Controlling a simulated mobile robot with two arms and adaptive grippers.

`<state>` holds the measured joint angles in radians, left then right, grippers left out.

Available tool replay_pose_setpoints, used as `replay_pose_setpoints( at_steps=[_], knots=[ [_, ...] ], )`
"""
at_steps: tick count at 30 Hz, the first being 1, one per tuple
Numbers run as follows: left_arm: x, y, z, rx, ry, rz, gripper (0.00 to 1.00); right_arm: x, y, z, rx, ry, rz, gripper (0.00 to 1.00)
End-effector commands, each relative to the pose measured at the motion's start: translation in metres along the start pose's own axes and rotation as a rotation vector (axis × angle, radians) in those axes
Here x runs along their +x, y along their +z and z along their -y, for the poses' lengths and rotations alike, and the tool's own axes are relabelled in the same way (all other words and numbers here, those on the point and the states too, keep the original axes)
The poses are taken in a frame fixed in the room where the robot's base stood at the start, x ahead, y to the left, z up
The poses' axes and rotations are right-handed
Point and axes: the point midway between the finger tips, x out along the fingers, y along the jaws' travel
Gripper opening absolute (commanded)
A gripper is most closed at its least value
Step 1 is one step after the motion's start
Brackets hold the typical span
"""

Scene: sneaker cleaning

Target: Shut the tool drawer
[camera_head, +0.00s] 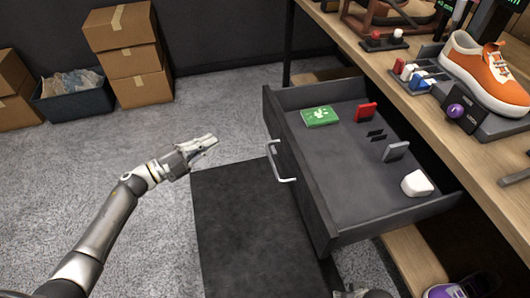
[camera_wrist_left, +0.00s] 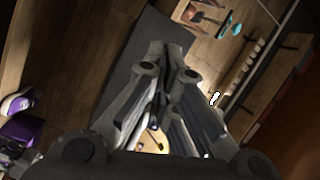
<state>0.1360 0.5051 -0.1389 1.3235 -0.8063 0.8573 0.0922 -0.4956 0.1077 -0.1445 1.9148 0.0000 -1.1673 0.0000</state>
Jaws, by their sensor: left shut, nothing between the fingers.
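The tool drawer (camera_head: 318,208) is dark grey and stands pulled out from under the workbench. Its silver bar handle (camera_head: 283,168) is on the front face, toward the left. Inside lie a green packet (camera_head: 319,116), a red item (camera_head: 365,112), a grey flat piece (camera_head: 395,151) and a white block (camera_head: 417,184). My left gripper (camera_head: 207,143) is shut and empty, in the air left of the handle and apart from it. Its closed fingers also show in the left wrist view (camera_wrist_left: 172,62). A grey sliver at the bottom edge may be my right gripper; its fingers are not visible.
The wooden workbench (camera_head: 420,95) is above the drawer, with an orange sneaker (camera_head: 484,72) on it. A dark mat (camera_head: 235,235) lies on the carpet before the drawer. Cardboard boxes (camera_head: 128,62) and a dark bin (camera_head: 75,104) stand at the back left. Open floor surrounds my left arm.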

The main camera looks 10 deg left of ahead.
Motion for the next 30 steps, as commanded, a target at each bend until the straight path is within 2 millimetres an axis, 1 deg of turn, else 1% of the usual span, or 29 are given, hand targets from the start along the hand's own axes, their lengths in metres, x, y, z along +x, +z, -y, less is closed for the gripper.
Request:
replay_pose_setpoints(
  at_steps=[1,3,6,11,14,17,20,24,30],
  knots=[
    [0.003,-0.006,-0.003,0.078,0.019,-0.073,0.00,0.005,-0.002,0.000,0.001,0.002,-0.013,0.40],
    [0.004,-0.021,0.003,0.168,0.054,-0.161,0.00,-0.005,-0.005,-0.001,0.003,0.003,-0.022,0.40],
    [0.004,-0.037,0.008,0.265,0.099,-0.252,0.00,-0.018,-0.008,-0.002,0.005,0.005,-0.031,0.40],
    [0.002,-0.049,0.010,0.340,0.141,-0.320,0.00,-0.032,-0.010,-0.003,0.006,0.007,-0.037,0.40],
    [0.007,-0.053,0.011,0.349,0.146,-0.330,0.00,-0.035,-0.010,-0.003,0.006,0.007,-0.037,0.40],
    [0.019,-0.057,0.009,0.347,0.144,-0.331,0.00,-0.036,-0.010,-0.003,0.006,0.007,-0.038,0.40],
    [0.036,-0.063,0.006,0.346,0.142,-0.331,0.00,-0.037,-0.011,-0.003,0.006,0.007,-0.039,0.40],
    [0.066,-0.071,0.000,0.345,0.141,-0.330,0.00,-0.040,-0.011,-0.003,0.006,0.007,-0.041,0.40],
    [0.103,-0.083,-0.008,0.344,0.142,-0.328,0.00,-0.045,-0.011,-0.003,0.007,0.008,-0.044,0.40]
  ],
)
